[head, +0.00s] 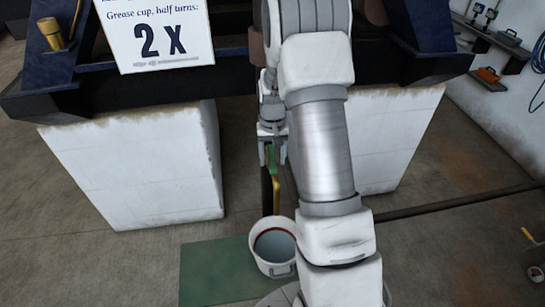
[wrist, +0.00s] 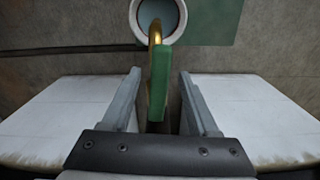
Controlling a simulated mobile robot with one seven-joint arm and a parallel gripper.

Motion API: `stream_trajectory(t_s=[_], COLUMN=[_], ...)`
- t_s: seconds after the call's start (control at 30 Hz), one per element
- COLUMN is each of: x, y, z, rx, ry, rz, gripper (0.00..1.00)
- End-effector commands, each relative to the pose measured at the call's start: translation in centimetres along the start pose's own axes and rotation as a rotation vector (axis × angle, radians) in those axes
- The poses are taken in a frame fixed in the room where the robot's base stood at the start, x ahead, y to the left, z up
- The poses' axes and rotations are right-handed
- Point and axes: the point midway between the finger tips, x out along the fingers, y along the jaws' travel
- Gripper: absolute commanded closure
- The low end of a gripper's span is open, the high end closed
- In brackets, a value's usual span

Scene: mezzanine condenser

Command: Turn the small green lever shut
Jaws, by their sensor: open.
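The small green lever (head: 271,160) shows below my gripper in the head view, beside a curved brass spout (head: 277,190). In the wrist view the green lever (wrist: 160,80) stands upright in the picture between my two fingers, with clear gaps on both sides. My gripper (wrist: 159,76) is open, and neither finger appears to touch the lever. The brass pipe (wrist: 155,40) shows behind the lever. In the head view my gripper (head: 272,140) is small and partly hidden by my arm. The lever's pivot cannot be made out.
A white bucket (head: 259,262) stands under the spout, partly on a green mat (head: 210,270). White plinths (head: 140,170) flank the spout under a dark frame (head: 110,85). A sign (head: 160,30) hangs above. A dark pipe (head: 455,203) crosses the floor at right.

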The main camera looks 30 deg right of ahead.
Motion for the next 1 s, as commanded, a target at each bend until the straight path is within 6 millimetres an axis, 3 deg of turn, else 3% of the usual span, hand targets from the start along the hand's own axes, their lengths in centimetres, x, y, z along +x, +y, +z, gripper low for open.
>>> stream_trajectory(t_s=[0.07, 0.37, 1.0], x=[-0.01, -0.04, -0.07], y=[0.0, 0.0, 0.01], z=[0.0, 0.0, -0.02], rx=[0.0, 0.0, 0.0], ry=[0.0, 0.0, 0.0], rz=[0.0, 0.0, 0.0], gripper=[0.45, 0.99, 1.0])
